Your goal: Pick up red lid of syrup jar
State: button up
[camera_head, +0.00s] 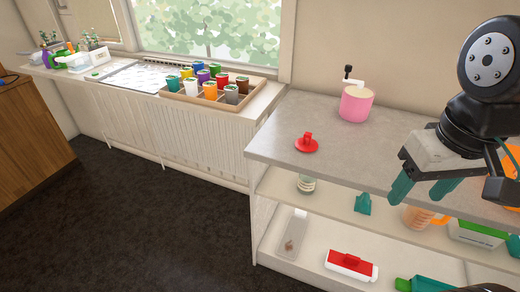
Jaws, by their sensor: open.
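The red lid (306,144) lies on the grey countertop, toward its left end. It is a flat disc with a raised red knob on top. My gripper (418,197) is at the right, in front of the counter's front edge as seen here. Its two green fingers point down and left, spread apart with nothing between them. It is well to the right of the lid and apart from it. A pink jar (356,104) with a white and black crank-like handle stands on the counter behind the lid. I cannot tell whether it is the syrup jar.
The countertop (281,137) around the lid is clear. Shelves below hold a glass container (294,232), a red-and-white box (351,265) and an orange measuring jug (417,216). A wooden tray (246,101) of coloured cups sits on the windowsill. Dark floor is open at left.

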aim_at(307, 144)
jog(key=u, duration=0.1)
jog(key=k, duration=0.45)
jog(key=z, duration=0.3)
jog(key=i, duration=0.35)
jog(key=z, duration=1.3)
jog(key=k, duration=0.55)
jog(key=u, duration=0.25)
jog(key=i, duration=0.55)
jog(key=u, duration=0.65)
jog(key=i, duration=0.65)
jog(key=u, duration=0.35)
